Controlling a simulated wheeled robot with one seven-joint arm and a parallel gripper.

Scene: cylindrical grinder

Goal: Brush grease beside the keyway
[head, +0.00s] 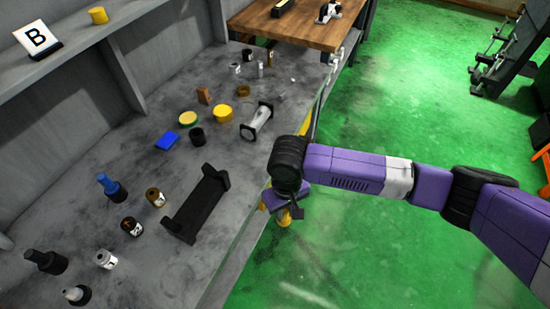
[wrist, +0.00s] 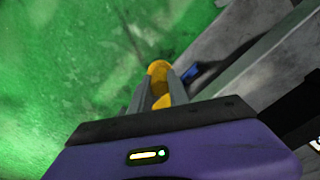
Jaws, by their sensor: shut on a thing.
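My gripper (head: 284,208) hangs just past the bench's front edge, over the green floor. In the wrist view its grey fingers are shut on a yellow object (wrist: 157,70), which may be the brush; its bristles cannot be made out. A pale cylinder (head: 258,121) lies across a black holder on the bench, beyond and left of my gripper. It may be the shaft, but no keyway can be made out. A yellow round tin (head: 223,112) and a yellow-and-green one (head: 189,118) stand left of it; I cannot tell which holds grease.
An empty black cradle (head: 196,203) lies near the front edge of the grey bench (head: 130,277). Several small tool holders and bottles stand left of it. A blue block (head: 167,140) lies farther back.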

